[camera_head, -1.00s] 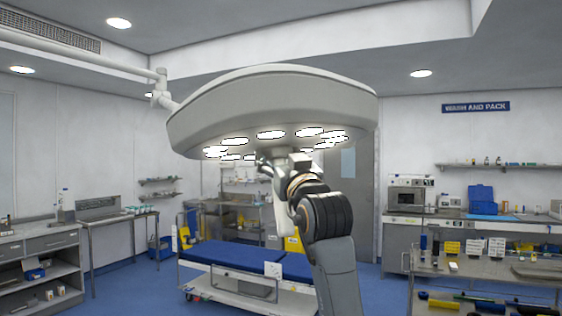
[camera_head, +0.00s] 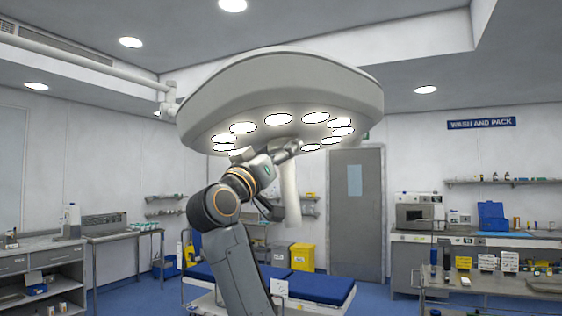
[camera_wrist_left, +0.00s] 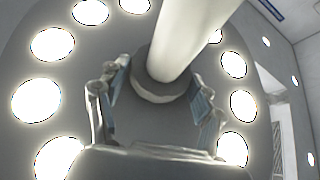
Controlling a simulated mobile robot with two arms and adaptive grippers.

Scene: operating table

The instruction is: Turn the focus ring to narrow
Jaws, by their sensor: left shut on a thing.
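The surgical lamp (camera_head: 275,90) hangs from its ceiling arm, with several lit round lights on its underside. Its white handle (camera_head: 291,195) hangs down below the middle of the head. In the left wrist view the handle (camera_wrist_left: 182,40) runs to a grey focus ring (camera_wrist_left: 158,90) at its base. My left gripper (camera_head: 288,150) is up under the lamp beside the handle. In the left wrist view its two fingers (camera_wrist_left: 160,82) lie on either side of the ring and are shut on it. The ring's marks cannot be made out. My right gripper is not in view.
A blue-padded operating table (camera_head: 320,287) stands below the lamp. Counters (camera_head: 480,238) line the right side, with shelving (camera_head: 40,265) on the left. Space around the lamp head is open.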

